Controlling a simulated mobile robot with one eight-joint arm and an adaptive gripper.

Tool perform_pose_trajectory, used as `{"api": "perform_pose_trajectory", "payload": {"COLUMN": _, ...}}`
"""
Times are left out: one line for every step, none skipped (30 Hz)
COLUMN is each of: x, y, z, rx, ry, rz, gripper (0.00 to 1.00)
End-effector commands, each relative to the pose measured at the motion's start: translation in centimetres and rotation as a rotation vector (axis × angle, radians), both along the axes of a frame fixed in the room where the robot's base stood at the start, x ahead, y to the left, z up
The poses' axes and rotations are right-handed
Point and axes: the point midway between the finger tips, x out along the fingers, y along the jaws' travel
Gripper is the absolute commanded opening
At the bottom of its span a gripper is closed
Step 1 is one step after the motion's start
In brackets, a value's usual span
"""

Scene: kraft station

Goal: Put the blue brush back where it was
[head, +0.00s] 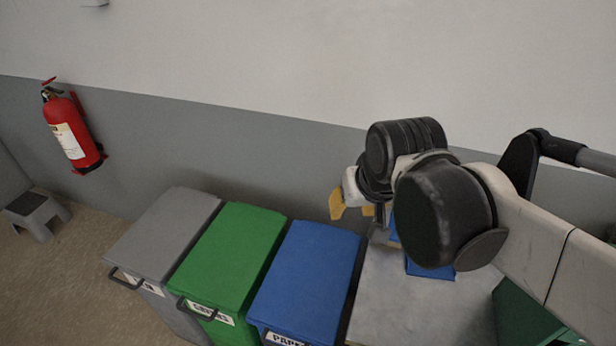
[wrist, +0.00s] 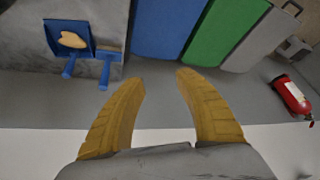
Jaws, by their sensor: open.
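The blue brush (wrist: 108,62) lies at the edge of a grey worktop (wrist: 25,40) in the wrist view, its handle pointing toward my gripper's side. Beside it lies a blue dustpan (wrist: 54,27) with a tan lump (wrist: 72,40) on it. My gripper (wrist: 160,75) is open, with nothing between its yellow fingers, and is apart from the brush. In the head view my gripper (head: 353,208) is above the gap between the blue bin and the worktop, near the wall. There, my arm partly hides blue pieces (head: 430,270) on the worktop; I cannot tell which is the brush.
Grey (head: 165,235), green (head: 230,245) and blue (head: 308,270) lidded bins stand in a row left of the worktop. A red fire extinguisher (head: 72,132) hangs on the wall. A grey step stool (head: 37,213) stands at far left. A green object (head: 520,315) is at lower right.

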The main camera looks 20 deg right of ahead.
Motion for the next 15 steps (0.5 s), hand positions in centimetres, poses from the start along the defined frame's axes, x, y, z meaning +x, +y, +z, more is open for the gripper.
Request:
{"api": "perform_pose_trajectory", "payload": {"x": -1.3, "y": 1.2, "z": -0.4, "rx": -0.011, "ry": -0.031, "rz": 0.044, "gripper": 0.39}}
{"api": "perform_pose_trajectory", "payload": {"x": -1.8, "y": 1.7, "z": -0.6, "rx": -0.018, "ry": -0.049, "rz": 0.067, "gripper": 0.39}}
{"api": "perform_pose_trajectory", "payload": {"x": -2.4, "y": 2.3, "z": -0.8, "rx": -0.024, "ry": -0.071, "rz": 0.093, "gripper": 0.39}}
{"api": "perform_pose_trajectory", "payload": {"x": -2.8, "y": 2.7, "z": -1.0, "rx": -0.029, "ry": -0.085, "rz": 0.110, "gripper": 0.39}}
{"api": "perform_pose_trajectory", "payload": {"x": -3.1, "y": 3.0, "z": -1.2, "rx": -0.033, "ry": -0.097, "rz": 0.125, "gripper": 0.39}}
{"api": "perform_pose_trajectory", "payload": {"x": -3.4, "y": 3.4, "z": -1.3, "rx": -0.037, "ry": -0.110, "rz": 0.140, "gripper": 0.39}}
{"api": "perform_pose_trajectory", "payload": {"x": -3.6, "y": 3.5, "z": -1.4, "rx": -0.040, "ry": -0.118, "rz": 0.149, "gripper": 0.39}}
{"api": "perform_pose_trajectory", "payload": {"x": -3.7, "y": 3.7, "z": -1.5, "rx": -0.042, "ry": -0.124, "rz": 0.156, "gripper": 0.39}}
{"api": "perform_pose_trajectory", "payload": {"x": -3.9, "y": 3.8, "z": -1.6, "rx": -0.044, "ry": -0.129, "rz": 0.162, "gripper": 0.39}}
{"api": "perform_pose_trajectory", "payload": {"x": -3.9, "y": 3.8, "z": -1.6, "rx": -0.045, "ry": -0.131, "rz": 0.164, "gripper": 0.39}}
{"api": "perform_pose_trajectory", "payload": {"x": -3.9, "y": 3.9, "z": -1.6, "rx": -0.045, "ry": -0.133, "rz": 0.166, "gripper": 0.39}}
{"api": "perform_pose_trajectory", "payload": {"x": -3.9, "y": 3.9, "z": -1.6, "rx": -0.046, "ry": -0.134, "rz": 0.167, "gripper": 0.39}}
{"api": "perform_pose_trajectory", "payload": {"x": -3.9, "y": 3.9, "z": -1.6, "rx": -0.045, "ry": -0.134, "rz": 0.166, "gripper": 0.39}}
{"api": "perform_pose_trajectory", "payload": {"x": -3.9, "y": 3.9, "z": -1.6, "rx": -0.045, "ry": -0.133, "rz": 0.166, "gripper": 0.39}}
{"api": "perform_pose_trajectory", "payload": {"x": -3.9, "y": 3.9, "z": -1.6, "rx": -0.045, "ry": -0.133, "rz": 0.166, "gripper": 0.39}}
